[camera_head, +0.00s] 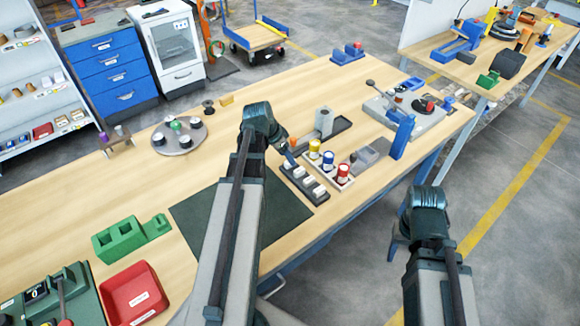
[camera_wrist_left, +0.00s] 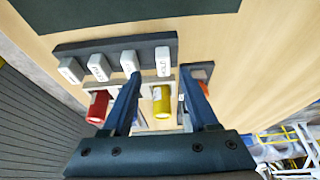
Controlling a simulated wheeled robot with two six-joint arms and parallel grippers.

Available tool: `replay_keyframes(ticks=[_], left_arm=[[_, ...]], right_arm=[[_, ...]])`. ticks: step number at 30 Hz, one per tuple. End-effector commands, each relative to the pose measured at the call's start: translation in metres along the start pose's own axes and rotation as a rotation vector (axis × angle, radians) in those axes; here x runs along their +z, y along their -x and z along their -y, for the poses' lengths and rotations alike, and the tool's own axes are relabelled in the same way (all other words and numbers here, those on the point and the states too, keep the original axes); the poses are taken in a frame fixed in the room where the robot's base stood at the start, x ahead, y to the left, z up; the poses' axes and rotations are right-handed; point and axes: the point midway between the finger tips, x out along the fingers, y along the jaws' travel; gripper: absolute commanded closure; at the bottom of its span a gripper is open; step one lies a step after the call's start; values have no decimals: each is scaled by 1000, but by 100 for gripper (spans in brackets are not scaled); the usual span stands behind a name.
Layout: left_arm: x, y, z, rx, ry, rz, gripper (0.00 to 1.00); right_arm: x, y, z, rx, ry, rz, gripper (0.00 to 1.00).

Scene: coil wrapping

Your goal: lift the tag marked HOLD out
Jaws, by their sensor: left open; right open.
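A dark rack (camera_head: 303,181) holds a row of white tags (camera_head: 309,181) on the near side of the table. It also shows in the left wrist view, with the tags standing in it. The tags carry dark lettering too small to read surely, so I cannot tell which says HOLD. My left gripper (camera_wrist_left: 163,97) is open beside the rack. Its fingers lie either side of the line to the rightmost tag (camera_wrist_left: 163,62), with nothing gripped. In the head view, its fingers are mostly hidden by my arm. My right gripper (camera_head: 399,238) is open and empty off the table's front edge.
A pale tray with yellow (camera_head: 314,148), blue (camera_head: 328,160) and red (camera_head: 344,172) coils stands right behind the rack. A dark mat (camera_head: 200,212) lies left; bare wood surrounds the round plate (camera_head: 178,143).

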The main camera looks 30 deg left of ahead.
Motion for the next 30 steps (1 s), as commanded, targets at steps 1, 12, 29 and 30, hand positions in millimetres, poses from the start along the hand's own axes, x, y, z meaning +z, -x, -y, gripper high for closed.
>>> replay_keyframes(ticks=[1, 12, 29, 30], left_arm=[[1, -11, 2, 0, 0, 0, 40], [0, -44, 5, 0, -1, 0, 40], [0, -42, 5, 0, 0, 0, 100], [0, -42, 5, 0, 0, 0, 100]], right_arm=[[-1, -11, 1, 0, 0, 0, 45], [-2, -40, 4, 0, 0, 0, 45], [-2, -38, 4, 0, 0, 0, 45], [-2, -38, 4, 0, 0, 0, 45]])
